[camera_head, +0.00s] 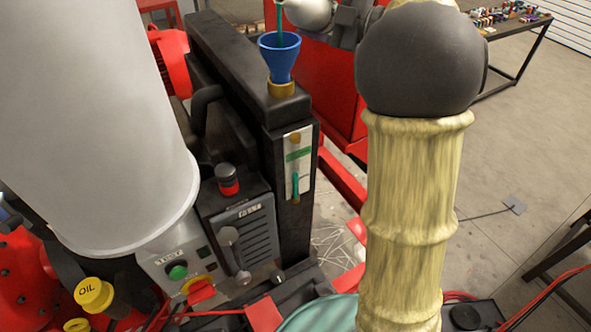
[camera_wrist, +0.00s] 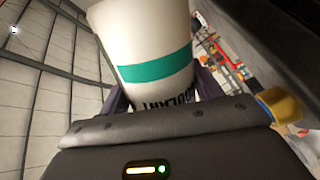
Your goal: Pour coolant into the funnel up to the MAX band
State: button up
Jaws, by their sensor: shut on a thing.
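A blue funnel (camera_head: 279,58) sits upright in a brass neck on top of the black tank (camera_head: 240,65). The white coolant bottle (camera_head: 308,13) is tilted above it, partly cut off by the top edge. A teal stream (camera_head: 280,24) runs from the bottle's mouth into the funnel. My gripper (camera_head: 342,22) is shut on the bottle; the wrist view also shows the bottle (camera_wrist: 150,40) with its teal stripe between the fingers. On the tank's front, the sight gauge (camera_head: 304,170) has a green band (camera_head: 298,155). Its teal liquid (camera_head: 296,187) stands below that band.
A control panel (camera_head: 180,268) and a black box with a red-topped knob (camera_head: 228,180) stand left of the gauge. A yellow OIL cap (camera_head: 93,294) is at lower left. A table with small items (camera_head: 510,14) stands at the back right. Open floor lies to the right.

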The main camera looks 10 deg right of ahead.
jog(key=shift+w+d+r+n+b, duration=0.15)
jog(key=shift+r+n+b, duration=0.6)
jog(key=shift+n+b, duration=0.2)
jog(key=shift+w+d+r+n+b, duration=0.1)
jog(key=shift+w+r+n+b, duration=0.05)
jog(key=shift+r+n+b, duration=0.8)
dwell(6.1)
